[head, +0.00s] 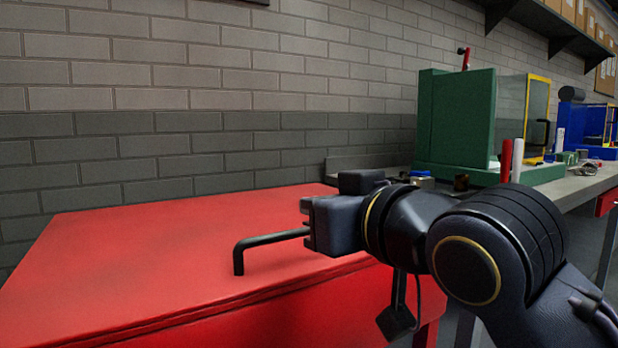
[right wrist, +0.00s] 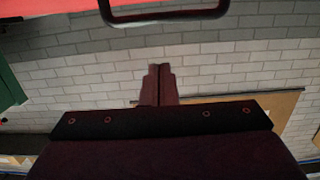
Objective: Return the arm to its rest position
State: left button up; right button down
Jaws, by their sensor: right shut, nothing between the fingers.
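My right arm comes in from the right in the head view, and its gripper (head: 308,222) is at the front edge area of a red lidded box or cabinet (head: 150,255). A black bar handle (head: 262,243) stands on the red top, and my gripper hides its right end. In the right wrist view the two fingers (right wrist: 159,84) are together with nothing between them. The handle (right wrist: 165,14) shows at the top of that view, apart from the fingertips. My left gripper is not in view.
A green machine (head: 455,120) with a yellow-framed door stands on a grey bench (head: 580,187) at the right. A red cylinder (head: 506,160) and a white one stand by it. A brick wall (head: 200,110) is behind. The red top's left part is clear.

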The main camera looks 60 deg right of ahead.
jog(key=s+a+f, duration=0.3)
jog(key=s+f, duration=0.3)
jog(key=shift+s+a+f+p, duration=0.15)
jog(key=shift+s+a+p, duration=0.05)
jog(key=shift+s+p, duration=0.15)
